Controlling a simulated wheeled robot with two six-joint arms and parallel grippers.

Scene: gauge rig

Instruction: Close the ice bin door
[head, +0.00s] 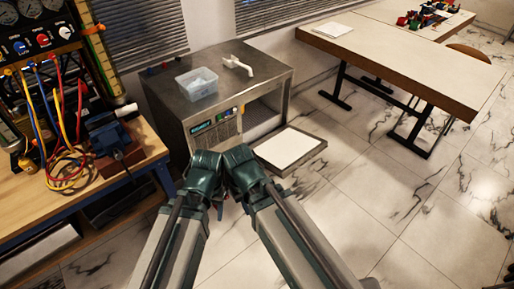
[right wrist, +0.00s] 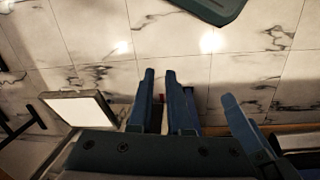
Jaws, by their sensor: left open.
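The ice bin is the low grey metal cabinet (head: 165,100) in the head view. Its door (head: 290,148) hangs open, folded down and out from the opening at the front right, with its pale inner face up. In the right wrist view the door (right wrist: 82,107) lies to the left of the fingers. My left gripper (head: 216,200) is open in front of the cabinet, left of the door; its fingers are mostly hidden. My right gripper (right wrist: 160,90) is beside it, close to the door's left side, with a narrow gap between its fingers and no clear object held.
A clear tub (head: 197,83) and a white scoop (head: 237,66) sit on the cabinet top. A cluttered workbench (head: 150,140) stands at left. A long table (head: 400,60) stands at back right. The marble floor (head: 400,200) at right is clear.

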